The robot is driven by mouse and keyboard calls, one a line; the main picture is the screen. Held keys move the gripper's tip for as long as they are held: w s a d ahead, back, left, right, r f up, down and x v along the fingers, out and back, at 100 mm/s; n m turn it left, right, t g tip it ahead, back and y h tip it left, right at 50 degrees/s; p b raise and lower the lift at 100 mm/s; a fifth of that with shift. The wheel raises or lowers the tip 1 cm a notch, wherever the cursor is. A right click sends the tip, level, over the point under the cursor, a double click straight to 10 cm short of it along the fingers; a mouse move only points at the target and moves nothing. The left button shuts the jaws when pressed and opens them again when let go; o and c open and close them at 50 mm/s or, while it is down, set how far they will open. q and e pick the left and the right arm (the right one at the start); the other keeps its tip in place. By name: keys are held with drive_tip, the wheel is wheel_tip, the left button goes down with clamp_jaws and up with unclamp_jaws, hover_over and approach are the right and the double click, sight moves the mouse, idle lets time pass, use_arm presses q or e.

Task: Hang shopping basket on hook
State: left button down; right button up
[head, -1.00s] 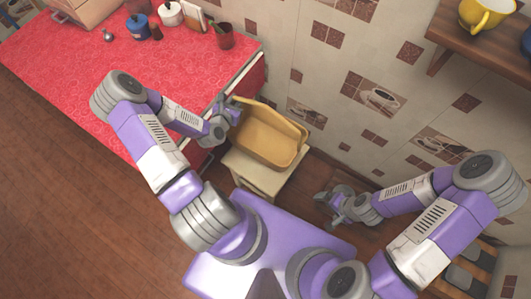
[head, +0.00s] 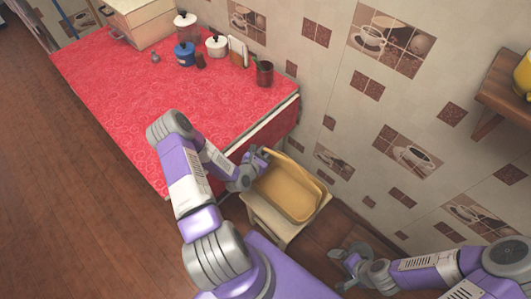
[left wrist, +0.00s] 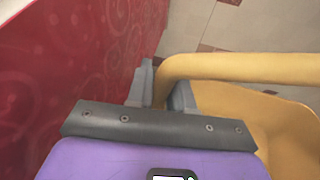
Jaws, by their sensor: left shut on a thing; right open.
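The yellow shopping basket (head: 284,190) rests on or just above a small pale stool (head: 262,219) beside the counter's end; I cannot tell if it touches. My left gripper (head: 262,160) is at the basket's upper left end. In the left wrist view the left gripper (left wrist: 160,88) is shut on the basket's handle (left wrist: 240,68), with the basket's body (left wrist: 285,135) below it. My right gripper (head: 343,265) is open and empty, low to the right of the stool. I see no hook in these views.
The red oilcloth counter (head: 150,95) ends just left of the basket. Canisters (head: 187,53), a dark red cup (head: 264,73) and a wooden box (head: 138,20) stand at its back. The tiled wall (head: 340,110) is behind the basket. A wooden shelf (head: 505,95) is at the right.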

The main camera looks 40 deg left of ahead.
use_arm(q)
drive_tip(key=shift+r, duration=0.1)
drive_tip(key=c, duration=1)
unclamp_jaws()
drive_tip(key=shift+f, duration=0.2)
